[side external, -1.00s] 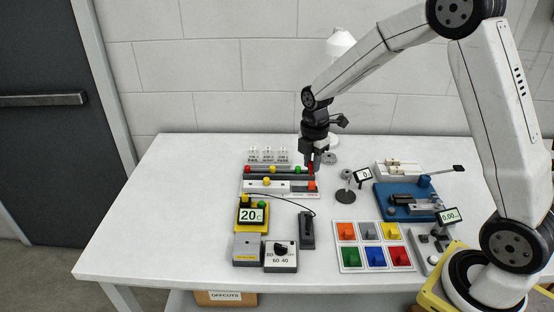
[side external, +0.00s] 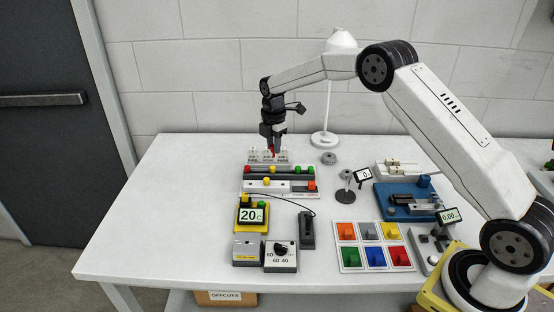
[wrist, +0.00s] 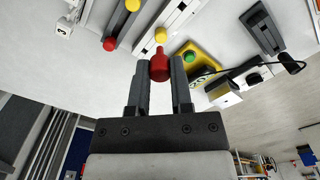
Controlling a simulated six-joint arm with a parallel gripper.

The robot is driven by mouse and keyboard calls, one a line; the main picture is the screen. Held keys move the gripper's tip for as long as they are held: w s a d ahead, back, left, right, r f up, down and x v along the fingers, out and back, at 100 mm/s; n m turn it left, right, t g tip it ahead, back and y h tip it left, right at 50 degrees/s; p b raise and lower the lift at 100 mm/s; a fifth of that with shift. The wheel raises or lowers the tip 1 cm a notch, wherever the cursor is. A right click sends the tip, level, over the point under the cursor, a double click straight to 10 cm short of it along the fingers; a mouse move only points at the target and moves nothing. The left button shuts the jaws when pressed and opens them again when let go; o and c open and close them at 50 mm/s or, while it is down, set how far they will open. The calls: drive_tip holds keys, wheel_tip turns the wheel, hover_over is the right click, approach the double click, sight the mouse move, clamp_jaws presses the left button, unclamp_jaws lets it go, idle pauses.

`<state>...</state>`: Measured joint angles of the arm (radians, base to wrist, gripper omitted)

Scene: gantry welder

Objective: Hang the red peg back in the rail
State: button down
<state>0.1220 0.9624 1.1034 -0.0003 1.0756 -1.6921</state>
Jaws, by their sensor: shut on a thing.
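The red peg (wrist: 159,66) is clamped between the two fingers of my gripper (wrist: 160,82) in the wrist view. In the side view my gripper (side external: 272,150) points down, with a bit of the red peg (side external: 273,153) showing at its fingertips. It is above and behind the dark rail (side external: 284,176), in front of the labelled holders.
A pale bar with a yellow knob (side external: 267,182) and an orange block (side external: 312,185) lies in front of the rail. Labelled white holders (side external: 255,157) stand behind it. A yellow display box (side external: 252,217) is nearer. A white lamp (side external: 323,139) stands right of my gripper.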

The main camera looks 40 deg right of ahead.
drive_tip(key=w+f, duration=0.3)
drive_tip(key=w, duration=0.3)
drive_tip(key=shift+a+f, duration=0.2)
drive_tip(key=shift+w, duration=0.1)
drive_tip(key=shift+f, duration=0.15)
idle(0.4)
drive_tip(key=shift+f, duration=2.25)
drive_tip(key=shift+f, duration=1.25)
idle(0.6)
drive_tip(key=shift+c, duration=2.2)
unclamp_jaws()
